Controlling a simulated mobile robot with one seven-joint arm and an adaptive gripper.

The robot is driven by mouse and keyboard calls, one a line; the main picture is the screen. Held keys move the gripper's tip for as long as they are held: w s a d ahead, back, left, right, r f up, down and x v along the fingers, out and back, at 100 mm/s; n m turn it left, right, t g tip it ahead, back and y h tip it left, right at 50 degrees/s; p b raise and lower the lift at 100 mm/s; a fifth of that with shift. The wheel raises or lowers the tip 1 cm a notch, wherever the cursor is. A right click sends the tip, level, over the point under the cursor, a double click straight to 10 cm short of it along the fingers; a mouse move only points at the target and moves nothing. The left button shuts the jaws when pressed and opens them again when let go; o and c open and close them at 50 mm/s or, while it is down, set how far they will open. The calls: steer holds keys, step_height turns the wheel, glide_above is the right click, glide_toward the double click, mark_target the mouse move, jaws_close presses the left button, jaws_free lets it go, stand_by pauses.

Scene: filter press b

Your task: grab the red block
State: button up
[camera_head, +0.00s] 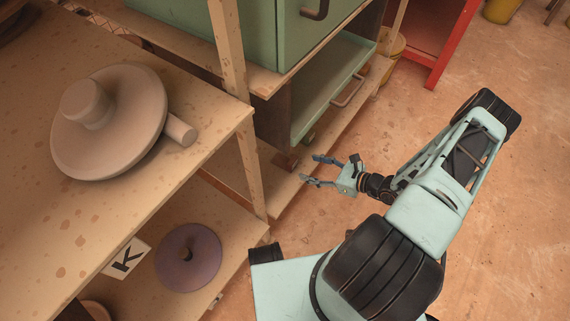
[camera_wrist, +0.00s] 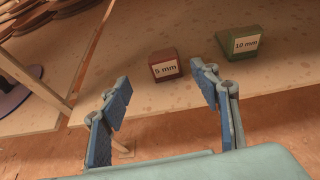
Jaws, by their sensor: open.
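The red block (camera_wrist: 165,65) is a small wedge-like block with a "5 mm" label on its front, sitting near the front edge of a low wooden shelf (camera_wrist: 125,88). In the wrist view my gripper (camera_wrist: 161,88) is open, with one blue finger on each side of the picture. The red block lies beyond the fingertips, between them in the picture and apart from both. Nothing is held.
A green block (camera_wrist: 239,43) labelled "10 mm" sits right of the red block on the same shelf. A wooden post (camera_head: 245,150) and an upper shelf with a round clay piece (camera_head: 110,130) stand left. A green cabinet (camera_head: 220,30) is above. Open floor (camera_head: 520,200) lies right.

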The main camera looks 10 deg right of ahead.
mark_target(294, 161)
steer(key=b+x, duration=0.1)
steer(key=x, duration=0.3)
steer(key=shift+f, duration=0.1)
steer(key=b+x, duration=0.1)
steer(key=x, duration=0.2)
steer(key=b+x, duration=0.1)
steer(key=x, duration=0.2)
steer(key=shift+w+d+r, duration=0.1)
steer(key=shift+w+r, duration=0.1)
steer(key=shift+w, duration=0.1)
steer(key=c, duration=1.3)
